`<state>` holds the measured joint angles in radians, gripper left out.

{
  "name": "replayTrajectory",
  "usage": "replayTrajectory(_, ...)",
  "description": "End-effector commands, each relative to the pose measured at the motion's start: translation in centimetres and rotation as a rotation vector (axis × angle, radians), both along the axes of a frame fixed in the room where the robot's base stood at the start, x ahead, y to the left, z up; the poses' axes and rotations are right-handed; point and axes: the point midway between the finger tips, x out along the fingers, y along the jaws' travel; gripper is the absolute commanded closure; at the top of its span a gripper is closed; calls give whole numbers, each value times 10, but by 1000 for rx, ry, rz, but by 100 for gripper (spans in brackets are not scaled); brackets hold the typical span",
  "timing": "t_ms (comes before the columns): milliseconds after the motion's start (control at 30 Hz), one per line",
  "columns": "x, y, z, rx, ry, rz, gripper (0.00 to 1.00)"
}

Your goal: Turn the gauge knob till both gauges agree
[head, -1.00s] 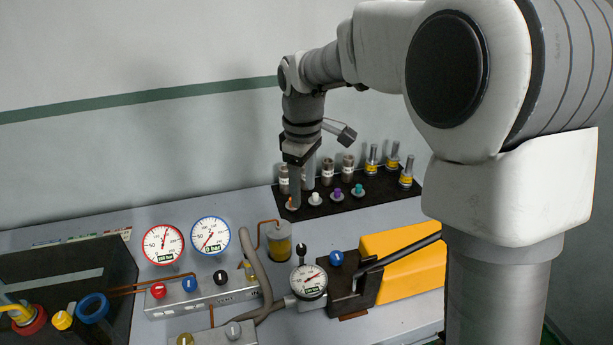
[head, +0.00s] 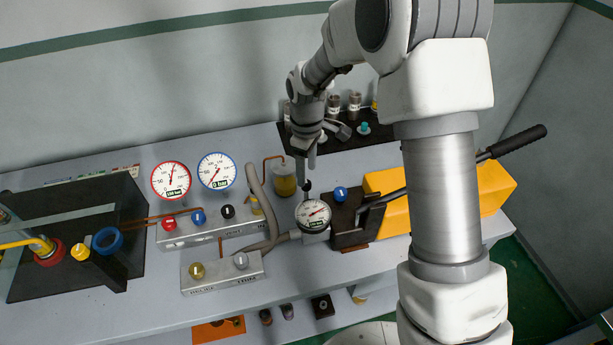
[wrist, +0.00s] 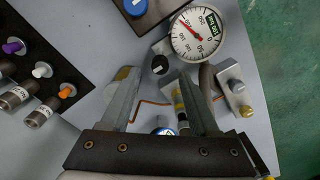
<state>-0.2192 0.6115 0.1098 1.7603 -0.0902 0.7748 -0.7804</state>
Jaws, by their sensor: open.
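A small round gauge (head: 313,215) with a dark rim stands near the table middle; it also shows in the wrist view (wrist: 198,35). A black knob (head: 308,186) sits behind it and shows between my fingertips in the wrist view (wrist: 160,65). My gripper (head: 304,177) is open and empty, pointing down over this knob; I cannot tell whether it touches. A red-rimmed gauge (head: 171,180) has its needle nearly straight up. A blue-rimmed gauge (head: 216,171) reads 0 bar, its needle towards lower left.
A manifold with red (head: 168,223), blue (head: 198,217) and black (head: 228,211) knobs stands left of the gauge. A grey hose (head: 262,205) curves close by. A dark vise block (head: 348,224) with a blue knob and a yellow body (head: 490,190) stand to the right.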

Motion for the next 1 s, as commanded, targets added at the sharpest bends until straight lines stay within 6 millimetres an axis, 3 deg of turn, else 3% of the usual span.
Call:
replayTrajectory(233, -1, 0, -31, -1, 1, 1, 38)
replayTrajectory(600, 0, 0, -38, 0, 0, 0, 38)
replayTrajectory(933, 0, 0, -37, 0, 0, 0, 96)
replayTrajectory(1000, 0, 0, -37, 0, 0, 0, 100)
